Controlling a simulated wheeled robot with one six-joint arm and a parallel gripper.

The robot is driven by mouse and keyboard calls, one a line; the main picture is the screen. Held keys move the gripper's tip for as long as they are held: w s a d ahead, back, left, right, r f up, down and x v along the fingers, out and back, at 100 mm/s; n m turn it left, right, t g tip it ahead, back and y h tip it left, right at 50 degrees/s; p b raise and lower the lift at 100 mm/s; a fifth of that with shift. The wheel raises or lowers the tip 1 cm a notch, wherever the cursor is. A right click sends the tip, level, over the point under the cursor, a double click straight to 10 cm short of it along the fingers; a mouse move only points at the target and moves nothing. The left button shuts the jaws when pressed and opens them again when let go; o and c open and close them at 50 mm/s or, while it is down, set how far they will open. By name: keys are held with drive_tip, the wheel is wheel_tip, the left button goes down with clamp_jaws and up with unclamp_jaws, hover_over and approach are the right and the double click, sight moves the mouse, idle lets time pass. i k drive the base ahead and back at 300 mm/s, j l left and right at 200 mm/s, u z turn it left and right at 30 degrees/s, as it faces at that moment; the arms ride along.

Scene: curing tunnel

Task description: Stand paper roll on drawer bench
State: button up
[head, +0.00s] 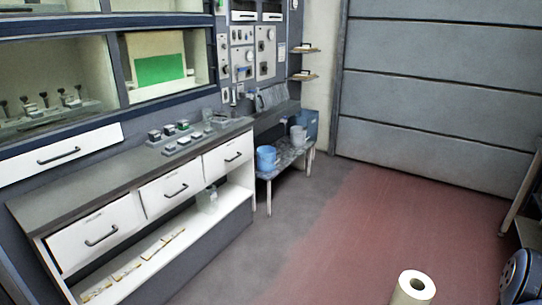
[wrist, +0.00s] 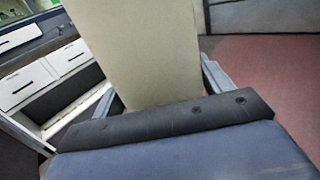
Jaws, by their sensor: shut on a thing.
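The paper roll (head: 414,289) is a cream cylinder with a dark core hole, upright at the bottom right of the head view. In the wrist view the roll (wrist: 148,50) rises large and close between the two grey fingers of my gripper (wrist: 160,85). My gripper is shut on it; in the head view the gripper is out of frame below. The drawer bench (head: 92,184) stands at the left, with a grey top, white drawers and an open shelf below. The roll is apart from the bench, over the floor to its right.
Small blocks on a tray (head: 183,137) occupy the bench top's far end; its near part is bare. A low table (head: 291,156) with a blue bucket (head: 266,158) stands beyond. A blue round object (head: 520,275) is at the right edge. The middle floor is clear.

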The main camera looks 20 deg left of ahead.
sight(110, 178)
drive_tip(key=i+j+u, duration=0.1)
drive_tip(key=i+u, duration=0.55)
drive_tip(key=u, duration=0.3)
drive_tip(key=i+l+u, duration=0.1)
drive_tip(key=i+u, duration=0.35)
drive_tip(key=k, duration=0.1)
